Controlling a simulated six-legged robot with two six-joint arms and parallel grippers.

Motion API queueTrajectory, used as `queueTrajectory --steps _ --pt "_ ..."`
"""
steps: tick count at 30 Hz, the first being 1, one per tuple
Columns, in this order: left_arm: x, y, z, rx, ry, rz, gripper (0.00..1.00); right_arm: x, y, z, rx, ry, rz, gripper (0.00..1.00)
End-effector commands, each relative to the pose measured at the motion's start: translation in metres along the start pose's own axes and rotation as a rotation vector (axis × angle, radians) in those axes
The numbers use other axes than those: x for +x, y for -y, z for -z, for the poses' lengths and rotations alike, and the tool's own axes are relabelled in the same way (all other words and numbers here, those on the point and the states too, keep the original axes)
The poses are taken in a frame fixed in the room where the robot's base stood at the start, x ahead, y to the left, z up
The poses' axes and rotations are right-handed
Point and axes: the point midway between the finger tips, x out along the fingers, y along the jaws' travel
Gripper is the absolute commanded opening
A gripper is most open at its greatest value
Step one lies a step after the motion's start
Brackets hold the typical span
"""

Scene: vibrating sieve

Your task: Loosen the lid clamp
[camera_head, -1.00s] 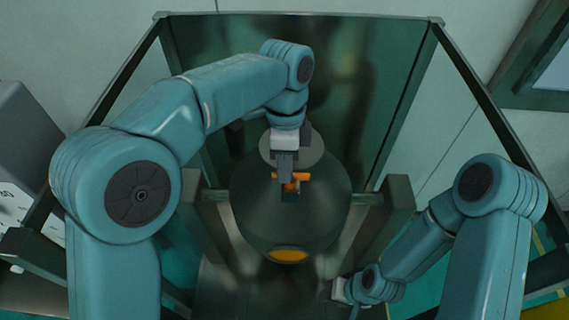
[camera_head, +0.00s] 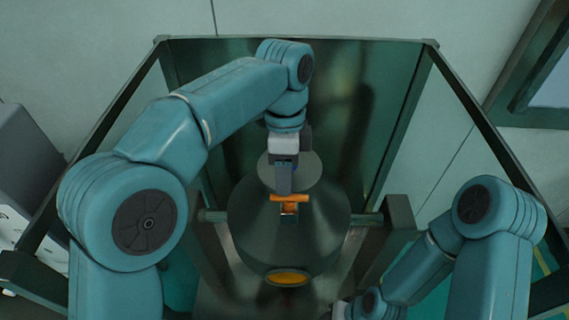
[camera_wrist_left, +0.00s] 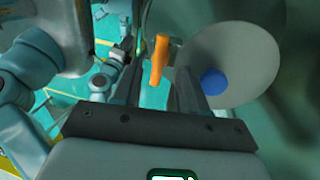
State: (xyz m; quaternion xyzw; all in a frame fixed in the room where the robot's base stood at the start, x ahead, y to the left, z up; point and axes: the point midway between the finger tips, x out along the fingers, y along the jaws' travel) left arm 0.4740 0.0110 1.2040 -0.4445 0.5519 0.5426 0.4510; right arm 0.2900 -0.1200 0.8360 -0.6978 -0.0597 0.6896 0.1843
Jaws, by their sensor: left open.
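The orange lid clamp (camera_head: 290,202) sits on the upper front of the dark round vessel (camera_head: 288,238), below its grey round lid (camera_head: 300,165). My left gripper (camera_head: 285,190) is directly above the clamp in the head view and overlaps its upper edge. In the left wrist view the open fingers (camera_wrist_left: 158,85) stand on either side of the orange clamp (camera_wrist_left: 158,60), with a visible gap. The clamp looks beyond the fingertips there. The lid (camera_wrist_left: 245,60) with a blue round spot is to the right. My right gripper (camera_head: 340,311) is cut off by the bottom edge.
A dark frame (camera_head: 300,42) surrounds the vessel on the sides and back. Posts (camera_head: 400,215) stand on both sides of it. An orange-yellow oval (camera_head: 288,278) marks the vessel's lower front. A grey box (camera_head: 30,160) stands at far left.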

Motion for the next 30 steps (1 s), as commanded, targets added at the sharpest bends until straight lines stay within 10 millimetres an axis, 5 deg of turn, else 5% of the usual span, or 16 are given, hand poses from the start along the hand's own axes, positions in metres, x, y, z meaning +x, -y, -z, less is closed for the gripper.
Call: queueTrajectory --steps 9,30 --pt "-0.036 0.000 0.001 0.001 0.000 -0.001 0.42 -0.002 0.001 0.000 0.000 0.000 0.000 0.43" --pt "-0.038 -0.001 0.000 0.000 0.001 -0.002 0.42 -0.002 0.001 0.000 0.000 0.000 0.000 0.43"
